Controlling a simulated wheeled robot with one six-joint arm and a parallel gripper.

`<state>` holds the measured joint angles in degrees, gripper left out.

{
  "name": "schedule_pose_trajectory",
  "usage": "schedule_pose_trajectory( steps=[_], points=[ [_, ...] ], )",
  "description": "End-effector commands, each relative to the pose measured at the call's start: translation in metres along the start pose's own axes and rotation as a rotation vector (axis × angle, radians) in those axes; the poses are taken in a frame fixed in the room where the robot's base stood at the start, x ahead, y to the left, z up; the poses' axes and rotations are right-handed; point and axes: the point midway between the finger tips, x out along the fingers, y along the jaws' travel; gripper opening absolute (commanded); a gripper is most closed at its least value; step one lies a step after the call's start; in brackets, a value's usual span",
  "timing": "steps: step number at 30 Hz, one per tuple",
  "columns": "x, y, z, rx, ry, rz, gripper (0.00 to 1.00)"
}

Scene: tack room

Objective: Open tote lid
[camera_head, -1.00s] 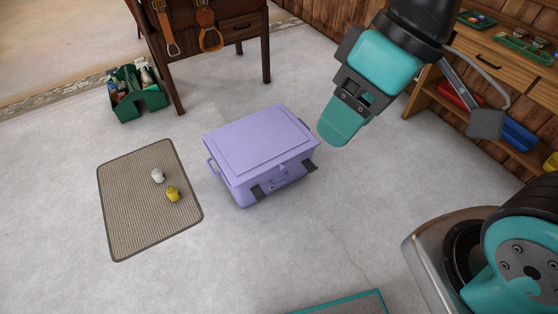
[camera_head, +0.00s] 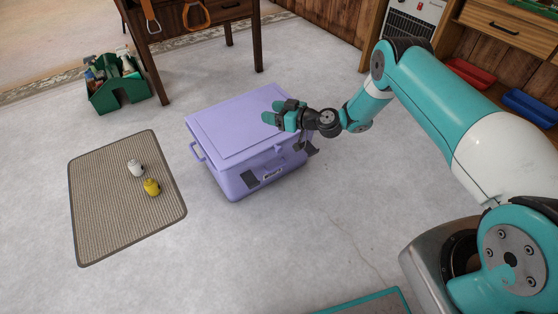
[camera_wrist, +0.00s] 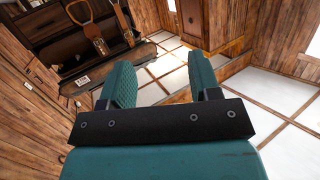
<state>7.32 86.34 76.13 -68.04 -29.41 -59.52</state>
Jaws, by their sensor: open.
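The lavender tote (camera_head: 243,172) stands on the grey floor in the head view. Its flat lid (camera_head: 232,118) is closed. A side handle shows at its left, a front handle (camera_head: 271,173) in the middle of the front, and dark latches near the front corners. My gripper (camera_head: 268,112) is open and empty, its teal fingers pointing left. In the picture it overlaps the lid's right part; I cannot tell how high above the lid it is. The two fingers (camera_wrist: 160,82) show apart in the wrist view, with nothing between them. The tote is not seen there.
A green caddy (camera_head: 118,93) stands behind near a dark wooden table (camera_head: 230,12). Floor in front of the tote is clear.

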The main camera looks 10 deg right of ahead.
Motion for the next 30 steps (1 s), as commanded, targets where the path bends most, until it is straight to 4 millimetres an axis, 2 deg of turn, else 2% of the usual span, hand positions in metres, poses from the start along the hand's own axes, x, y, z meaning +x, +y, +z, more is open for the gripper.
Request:
schedule_pose_trajectory(
  steps=[1, 3, 6, 9, 12, 15, 19, 30],
  points=[
    [-0.004, 0.011, 0.061, 0.005, 0.032, 0.057, 0.57],
    [-0.016, 0.021, 0.114, -0.005, 0.082, 0.144, 0.57],
    [-0.035, 0.028, 0.180, -0.016, 0.132, 0.263, 0.57],
    [-0.055, 0.029, 0.229, -0.023, 0.160, 0.363, 0.57],
    [-0.070, 0.027, 0.260, -0.028, 0.173, 0.433, 0.57],
    [-0.078, 0.025, 0.275, -0.031, 0.178, 0.472, 0.57],
    [-0.077, 0.027, 0.281, -0.033, 0.181, 0.484, 0.57],
    [-0.040, 0.045, 0.277, -0.034, 0.180, 0.480, 0.57]
  ],
)
